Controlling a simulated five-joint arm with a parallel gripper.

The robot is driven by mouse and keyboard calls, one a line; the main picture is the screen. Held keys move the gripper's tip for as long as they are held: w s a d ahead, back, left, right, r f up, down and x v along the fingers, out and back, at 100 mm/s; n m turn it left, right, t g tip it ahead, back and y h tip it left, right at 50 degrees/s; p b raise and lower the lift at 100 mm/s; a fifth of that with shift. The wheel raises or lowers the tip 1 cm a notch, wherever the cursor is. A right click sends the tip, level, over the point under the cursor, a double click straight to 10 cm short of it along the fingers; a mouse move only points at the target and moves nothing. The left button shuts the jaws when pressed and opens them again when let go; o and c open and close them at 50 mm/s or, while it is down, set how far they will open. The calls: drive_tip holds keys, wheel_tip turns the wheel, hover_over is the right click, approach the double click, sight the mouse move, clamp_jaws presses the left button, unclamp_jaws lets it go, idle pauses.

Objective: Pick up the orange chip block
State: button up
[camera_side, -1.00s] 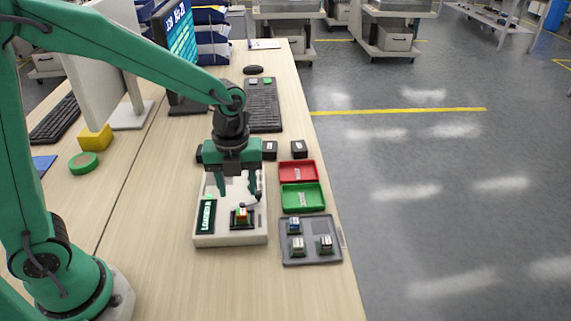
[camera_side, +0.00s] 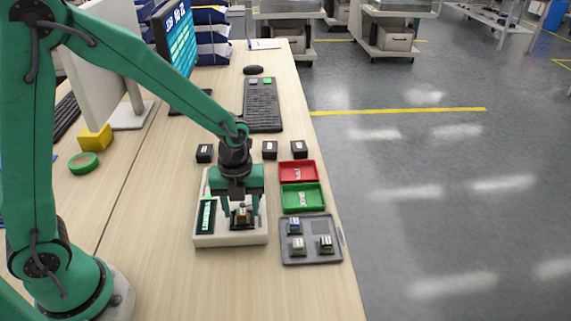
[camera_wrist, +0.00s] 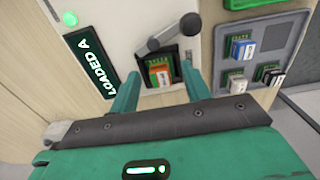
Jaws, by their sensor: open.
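The orange chip block (camera_wrist: 160,74) sits in a dark socket on a white test fixture; it also shows in the side view (camera_side: 241,214). The white fixture (camera_side: 232,239) has a dark display reading "LOADED A" (camera_wrist: 91,64) on its left and a green light (camera_wrist: 70,18). My gripper (camera_side: 241,212) is above the fixture with its fingers pointing down, one on each side of the block. In the wrist view the open fingers (camera_wrist: 160,88) frame the block with gaps on both sides. A grey lever (camera_wrist: 165,34) lies just beyond the block.
Right of the fixture, a grey tray (camera_side: 312,262) holds three chip blocks, with one slot empty. A green bin (camera_side: 303,207) and a red bin (camera_side: 313,164) stand behind it. Several small black boxes (camera_side: 270,150) and a keyboard (camera_side: 263,104) lie farther back.

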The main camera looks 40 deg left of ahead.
sight(242, 210)
drive_tip(key=shift+f, duration=0.35)
clamp_jaws()
idle(0.3)
drive_tip(key=shift+r, duration=0.15)
drive_tip(key=shift+r, duration=0.8)
wheel_tip(242, 210, up, 2)
drive_tip(key=shift+r, duration=0.1)
drive_tip(key=s+d+r, duration=0.7)
drive_tip(key=s+d, duration=0.1)
drive_tip(key=shift+d, duration=0.25)
